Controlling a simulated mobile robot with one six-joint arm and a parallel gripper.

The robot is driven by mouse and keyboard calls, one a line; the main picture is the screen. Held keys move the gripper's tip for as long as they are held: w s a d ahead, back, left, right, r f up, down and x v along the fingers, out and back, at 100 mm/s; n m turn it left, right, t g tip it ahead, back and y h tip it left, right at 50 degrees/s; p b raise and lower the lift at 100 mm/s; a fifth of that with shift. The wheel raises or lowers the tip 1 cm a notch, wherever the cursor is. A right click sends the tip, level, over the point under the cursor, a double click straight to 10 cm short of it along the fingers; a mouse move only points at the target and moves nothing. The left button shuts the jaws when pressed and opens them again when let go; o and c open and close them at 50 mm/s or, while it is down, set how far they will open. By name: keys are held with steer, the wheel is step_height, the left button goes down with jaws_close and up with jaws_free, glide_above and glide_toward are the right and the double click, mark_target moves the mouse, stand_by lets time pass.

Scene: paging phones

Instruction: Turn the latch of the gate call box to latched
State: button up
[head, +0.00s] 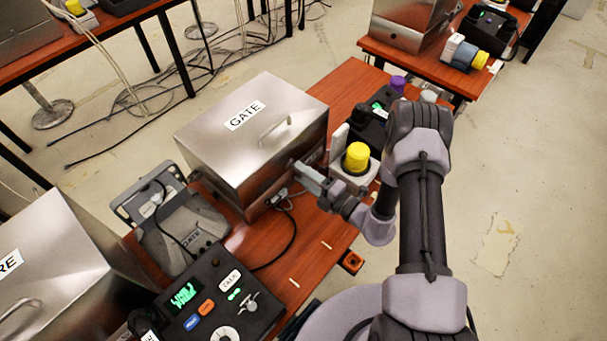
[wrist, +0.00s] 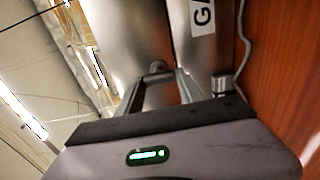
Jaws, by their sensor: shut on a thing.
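The gate call box (head: 225,160) is a shiny metal box with a "GATE" label and a handle on its lid, standing shut on the red-brown table. My gripper (head: 297,166) reaches its right-hand face from the right. In the wrist view the two fingers of my gripper (wrist: 160,80) are on either side of a small dark latch knob (wrist: 157,66) on the metal face, closed on it. The fingers hide most of the latch, and I cannot tell which way it is turned. In the head view the latch is hidden behind the fingertips.
A yellow button on a pale base (head: 357,157) stands close to the right of my gripper. A second metal box (head: 65,260) is at lower left.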

steer(key=o, duration=1.4)
steer(key=p+v, duration=0.3)
steer(key=v, duration=1.4)
steer(key=shift+s, duration=0.2)
steer(key=shift+d+r, duration=0.1)
steer(key=shift+d, duration=0.05)
